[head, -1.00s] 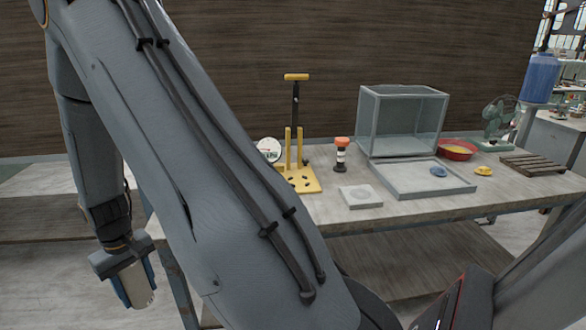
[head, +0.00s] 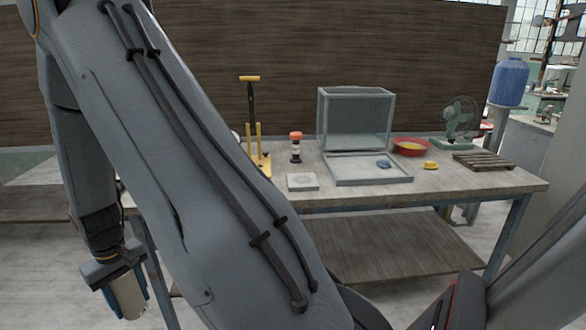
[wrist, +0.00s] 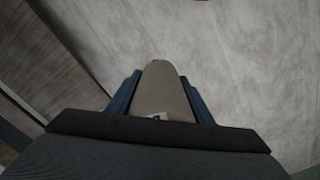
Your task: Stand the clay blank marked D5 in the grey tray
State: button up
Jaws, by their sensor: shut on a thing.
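My gripper (head: 126,290) hangs low at the left of the head view. It is shut on a pale, roughly cylindrical clay blank (head: 129,298), away from the bench and above the floor. In the wrist view the blank (wrist: 163,90) sits between the two blue fingers, with a small label at its near end. The label's marking is too small to read. The grey tray (head: 340,182), shallow and square-rimmed, lies on the bench with a blue lump (head: 384,164) in it. A glass case (head: 356,118) stands right behind it.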

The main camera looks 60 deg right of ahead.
aim_at(350, 167)
jog(key=u, duration=0.05)
jog(key=k, duration=0.5)
jog(key=z, duration=1.75)
